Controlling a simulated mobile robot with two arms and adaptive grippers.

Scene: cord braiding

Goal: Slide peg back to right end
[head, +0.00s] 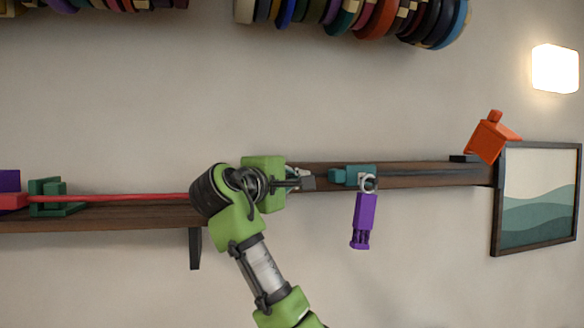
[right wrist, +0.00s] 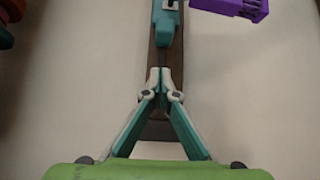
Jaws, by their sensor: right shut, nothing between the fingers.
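My right gripper (head: 308,180) is shut and empty, low over the wooden rail in the head view and pointing right along it. In the right wrist view its two teal-and-white fingers (right wrist: 162,95) converge at the tips. A teal piece, apparently the peg (head: 356,175), sits on the rail just right of the fingertips, with a small gap between. It also shows ahead of the fingers in the right wrist view (right wrist: 164,28). A purple block (head: 362,220) hangs below it from a light ring (head: 369,182). My left gripper is not in view.
The dark wooden rail (head: 430,172) runs rightward, bare beyond the teal piece, to a dark block and a tilted orange block (head: 490,138) near a framed picture (head: 538,200). A red cord (head: 125,198) and green block (head: 48,198) lie left. Spools hang above.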

